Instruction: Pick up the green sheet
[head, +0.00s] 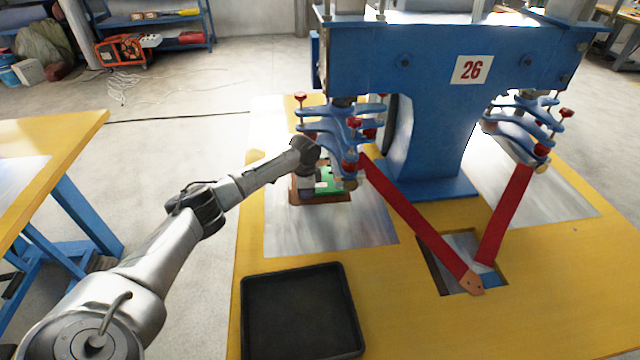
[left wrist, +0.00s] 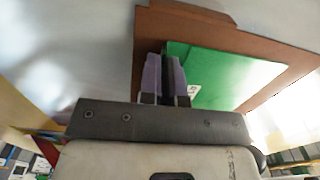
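The green sheet (head: 327,181) lies at the left welding station in the head view, on a brown board (head: 321,196), partly hidden by my arm and the clamps. In the left wrist view the green sheet (left wrist: 214,70) shows flat over the brown board (left wrist: 210,32), with a small white label near my fingers. My left gripper (left wrist: 164,62) has its two fingers close together at the sheet's left edge, and that edge runs into the narrow gap between them. In the head view my left gripper (head: 310,162) is mostly hidden behind its own wrist. My right gripper is not in view.
Blue clamp arms with red knobs (head: 345,130) hang close beside and above my left wrist. The blue machine (head: 440,100) marked 26 stands behind. A black empty tray (head: 300,312) lies on the yellow table (head: 560,300) in front. Red strips slope down to an opening at right.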

